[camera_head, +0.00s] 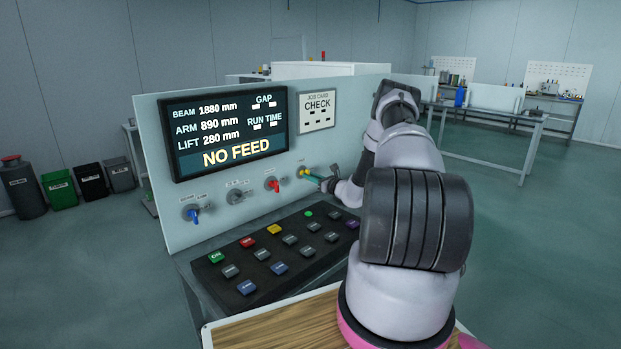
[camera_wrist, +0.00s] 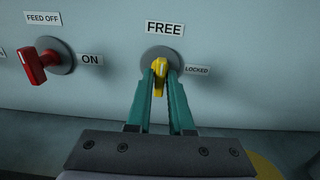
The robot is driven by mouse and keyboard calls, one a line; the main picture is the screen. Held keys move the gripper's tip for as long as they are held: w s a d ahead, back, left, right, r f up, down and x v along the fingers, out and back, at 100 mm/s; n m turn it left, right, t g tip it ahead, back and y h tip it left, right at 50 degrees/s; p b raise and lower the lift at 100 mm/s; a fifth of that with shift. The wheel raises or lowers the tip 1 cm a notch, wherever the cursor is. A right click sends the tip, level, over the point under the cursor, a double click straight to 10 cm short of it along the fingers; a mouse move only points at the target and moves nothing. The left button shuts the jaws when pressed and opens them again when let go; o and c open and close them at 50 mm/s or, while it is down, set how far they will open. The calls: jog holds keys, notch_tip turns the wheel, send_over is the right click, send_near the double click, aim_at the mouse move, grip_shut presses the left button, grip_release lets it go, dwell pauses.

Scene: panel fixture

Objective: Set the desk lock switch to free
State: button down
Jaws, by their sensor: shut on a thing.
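The desk lock switch is a yellow knob (camera_wrist: 159,76) on a round grey plate, with a FREE label (camera_wrist: 165,28) above it and a LOCKED label (camera_wrist: 196,70) to its right. The knob stands nearly upright in the wrist view, its top towards FREE. My gripper (camera_wrist: 160,80) has its green fingers shut on the knob, one on each side. In the head view my gripper (camera_head: 311,176) reaches the panel at the rightmost switch, whose yellow knob (camera_head: 302,174) shows only in part.
A red feed switch (camera_wrist: 36,63) sits left of the yellow one. A grey switch (camera_head: 236,197) and a blue switch (camera_head: 194,214) are further left on the panel. A button desk (camera_head: 275,258) lies below, and a NO FEED screen (camera_head: 230,132) is above.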

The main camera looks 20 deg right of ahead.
jog(key=c, duration=0.9)
grip_release()
jog(key=shift+s+d, duration=0.1)
jog(key=v, duration=1)
jog(key=shift+s+d, duration=0.1)
jog(key=shift+s, duration=0.15)
